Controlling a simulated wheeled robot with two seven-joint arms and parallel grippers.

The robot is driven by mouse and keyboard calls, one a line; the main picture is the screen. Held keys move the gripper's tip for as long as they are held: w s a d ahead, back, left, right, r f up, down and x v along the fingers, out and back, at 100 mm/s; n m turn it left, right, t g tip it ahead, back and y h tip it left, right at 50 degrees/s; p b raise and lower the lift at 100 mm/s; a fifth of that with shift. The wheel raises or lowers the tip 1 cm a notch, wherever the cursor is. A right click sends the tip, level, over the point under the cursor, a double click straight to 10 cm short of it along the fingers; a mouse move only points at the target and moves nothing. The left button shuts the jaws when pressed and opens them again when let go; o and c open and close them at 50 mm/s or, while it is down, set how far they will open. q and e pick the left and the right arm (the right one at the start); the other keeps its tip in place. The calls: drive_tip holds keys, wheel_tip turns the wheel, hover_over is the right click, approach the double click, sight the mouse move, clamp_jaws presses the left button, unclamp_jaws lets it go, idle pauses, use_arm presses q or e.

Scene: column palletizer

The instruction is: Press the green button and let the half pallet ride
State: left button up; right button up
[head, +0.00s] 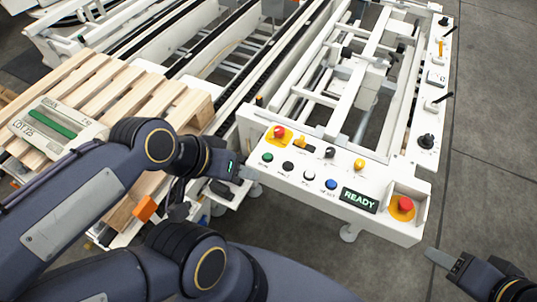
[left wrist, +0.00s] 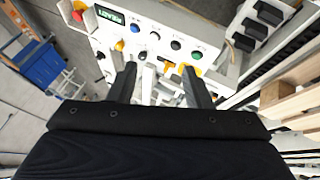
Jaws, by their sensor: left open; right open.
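The green button (head: 267,157) is at the left end of the lower button row on the white control panel (head: 300,178). It also shows in the left wrist view (left wrist: 197,54), beyond the right-hand finger. My left gripper (head: 243,172) is at the panel's left edge, just left of and below the green button. Its two fingers stand apart and empty in the left wrist view (left wrist: 160,78); contact with the button is not visible. A wooden slatted pallet (head: 118,82) lies at the left, partly hidden by my left arm. My right gripper (head: 440,258) is low at the right, open and apart from the panel.
The panel's display (head: 359,200) reads READY. Red buttons sit at the upper left (head: 279,132) and right corner (head: 401,205), with black, white, blue and yellow controls between. A labelled package (head: 55,125) with a green stripe is on the pallet. White conveyor frames (head: 235,60) stand behind.

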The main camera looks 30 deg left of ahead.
idle(0.3)
use_arm(q)
clamp_jaws()
idle(1.6)
